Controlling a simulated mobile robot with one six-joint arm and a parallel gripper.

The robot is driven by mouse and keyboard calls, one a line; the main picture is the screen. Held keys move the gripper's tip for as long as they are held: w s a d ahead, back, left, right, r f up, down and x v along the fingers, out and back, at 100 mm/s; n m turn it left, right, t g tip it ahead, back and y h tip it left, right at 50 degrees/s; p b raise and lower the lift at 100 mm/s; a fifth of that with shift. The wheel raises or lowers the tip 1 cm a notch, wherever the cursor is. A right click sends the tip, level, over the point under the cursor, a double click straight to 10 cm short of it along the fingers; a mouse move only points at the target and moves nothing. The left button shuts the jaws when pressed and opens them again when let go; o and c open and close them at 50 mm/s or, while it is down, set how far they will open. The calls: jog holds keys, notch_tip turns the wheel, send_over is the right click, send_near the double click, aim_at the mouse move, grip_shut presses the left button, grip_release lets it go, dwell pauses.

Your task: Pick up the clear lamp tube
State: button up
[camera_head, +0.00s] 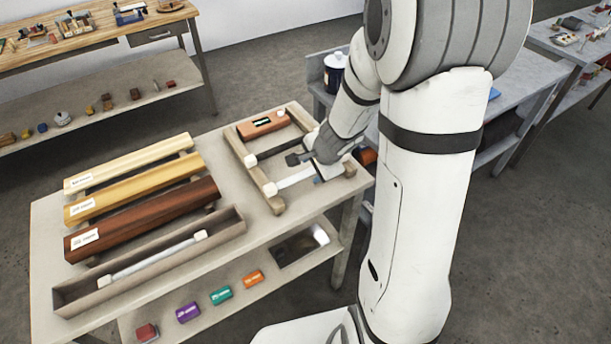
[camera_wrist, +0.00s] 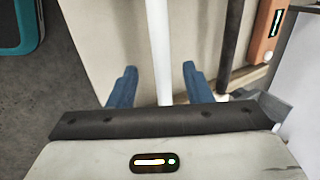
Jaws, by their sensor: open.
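A pale, whitish tube (camera_head: 294,179) with a white end cap lies across the wooden rack (camera_head: 277,206) on the table. It also shows in the wrist view (camera_wrist: 159,40), running up the picture between my fingers. My gripper (camera_wrist: 160,80) is open, one blue finger on each side of this tube, with nothing visibly clamped. In the head view my gripper (camera_head: 303,160) is over the rack, partly hiding the tubes. A dark tube (camera_head: 274,150) lies parallel on the rack, right of my fingers in the wrist view (camera_wrist: 231,45). Another pale tube (camera_head: 155,258) lies in the long tray.
The long grey tray (camera_head: 85,297) is at the table's front. Yellow, tan and brown long boxes (camera_head: 140,215) lie at left. A reddish-brown block (camera_head: 262,124) sits at the rack's far end. Small coloured boxes (camera_head: 222,295) are on the shelf below.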

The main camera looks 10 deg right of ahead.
aim_at(308, 172)
jog(key=x, duration=0.2)
jog(key=shift+w+f+b, duration=0.1)
jog(key=shift+f+b, duration=0.2)
jog(key=shift+b, duration=0.05)
jog(key=shift+r, duration=0.1)
grip_shut()
